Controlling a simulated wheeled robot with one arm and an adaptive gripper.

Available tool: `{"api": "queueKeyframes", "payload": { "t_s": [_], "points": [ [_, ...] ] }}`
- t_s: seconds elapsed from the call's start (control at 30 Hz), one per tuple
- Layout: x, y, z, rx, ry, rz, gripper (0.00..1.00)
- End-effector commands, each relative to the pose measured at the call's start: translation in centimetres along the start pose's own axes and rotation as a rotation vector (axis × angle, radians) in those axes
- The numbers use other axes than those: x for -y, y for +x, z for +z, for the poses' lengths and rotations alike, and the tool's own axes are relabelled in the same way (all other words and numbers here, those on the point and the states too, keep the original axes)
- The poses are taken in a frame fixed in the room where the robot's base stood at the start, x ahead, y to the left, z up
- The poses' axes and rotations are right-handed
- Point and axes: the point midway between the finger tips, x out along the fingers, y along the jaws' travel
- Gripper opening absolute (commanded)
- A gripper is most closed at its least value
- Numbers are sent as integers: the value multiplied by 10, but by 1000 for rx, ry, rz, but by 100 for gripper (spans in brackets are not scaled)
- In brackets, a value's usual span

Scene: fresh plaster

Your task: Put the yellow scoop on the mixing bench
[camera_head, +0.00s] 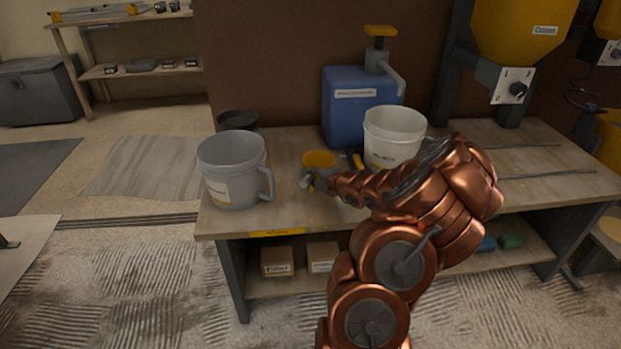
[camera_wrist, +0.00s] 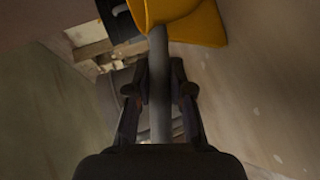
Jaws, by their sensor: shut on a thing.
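The yellow scoop (camera_head: 319,158) is over the front middle of the wooden bench (camera_head: 285,212), between a grey jug and a white bucket. In the wrist view the scoop's yellow bowl (camera_wrist: 195,22) is at the top, with its grey handle running down between my fingers. My gripper (camera_head: 312,182) is shut on that handle; in the wrist view its fingers (camera_wrist: 160,88) press it from both sides. Whether the scoop touches the bench top is hard to tell. The bench has a yellow label on its front edge, too small to read.
A large grey jug (camera_head: 232,172) stands left of the scoop, with a dark pot (camera_head: 238,120) behind it. A white bucket (camera_head: 391,138) and a blue canister (camera_head: 345,108) stand to the right and behind. A small yellow item (camera_head: 357,161) is beside the bucket.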

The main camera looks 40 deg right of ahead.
Motion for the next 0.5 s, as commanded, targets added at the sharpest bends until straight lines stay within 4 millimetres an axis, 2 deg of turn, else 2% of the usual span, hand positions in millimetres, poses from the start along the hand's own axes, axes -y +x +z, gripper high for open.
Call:
{"api": "queueKeyframes", "payload": {
  "t_s": [0.2,0.23,0.47,0.5],
  "points": [
    [0,0,0,0,0,1,0],
    [0,0,0,0,1,1,22],
    [0,0,0,0,0,1,46],
    [0,0,0,0,0,1,46]
  ]
}}
